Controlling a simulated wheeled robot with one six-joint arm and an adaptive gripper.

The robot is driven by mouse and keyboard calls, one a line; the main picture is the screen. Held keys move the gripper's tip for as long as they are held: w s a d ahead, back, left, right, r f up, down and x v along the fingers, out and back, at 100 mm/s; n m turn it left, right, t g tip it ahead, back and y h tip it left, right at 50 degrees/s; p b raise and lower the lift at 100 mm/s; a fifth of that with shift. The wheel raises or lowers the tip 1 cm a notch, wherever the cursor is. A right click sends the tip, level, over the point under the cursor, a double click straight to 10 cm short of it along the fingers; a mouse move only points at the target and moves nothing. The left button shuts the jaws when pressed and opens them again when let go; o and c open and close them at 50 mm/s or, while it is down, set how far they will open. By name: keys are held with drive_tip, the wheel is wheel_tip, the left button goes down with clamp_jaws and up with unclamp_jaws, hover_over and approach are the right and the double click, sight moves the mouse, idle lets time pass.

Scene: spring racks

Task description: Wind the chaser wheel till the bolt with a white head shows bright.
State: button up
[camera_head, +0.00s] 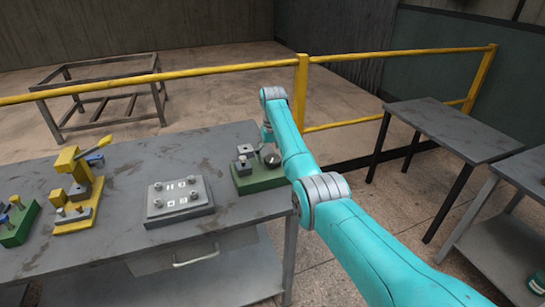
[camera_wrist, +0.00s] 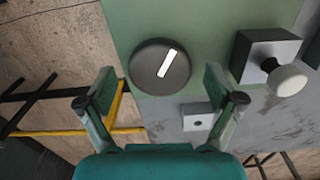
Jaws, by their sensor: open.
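The chaser wheel (camera_wrist: 160,66) is a dark round disc with a white bar mark, on a green base (camera_wrist: 205,18) in the wrist view. The bar leans a little right of upright in the picture. Right of the wheel, a bolt with a white head (camera_wrist: 287,80) sticks out on a black stem from a grey block (camera_wrist: 265,50); its head looks pale white. My gripper (camera_wrist: 158,78) is open, its two fingers apart on either side of the wheel's lower part; I cannot tell whether they touch it. In the head view the wheel (camera_head: 272,159) and green base (camera_head: 259,183) sit by the table's right end, beside my arm.
A grey panel box (camera_head: 178,202) stands left of the green base on the table (camera_head: 120,240). A yellow fixture (camera_head: 75,190) and another green base (camera_head: 18,222) stand further left. A yellow rail (camera_head: 220,68) runs behind the table. Another table (camera_head: 455,128) stands at right.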

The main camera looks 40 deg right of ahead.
drive_tip(key=c, duration=1.1)
drive_tip(key=shift+c, duration=0.2)
drive_tip(key=shift+m, duration=0.4)
drive_tip(key=m, duration=0.5)
drive_tip(key=shift+f+m, duration=0.1)
drive_tip(key=shift+m, duration=0.2)
drive_tip(key=m, duration=1)
drive_tip(key=shift+m, duration=0.4)
drive_tip(key=m, duration=0.5)
drive_tip(key=shift+m, duration=0.3)
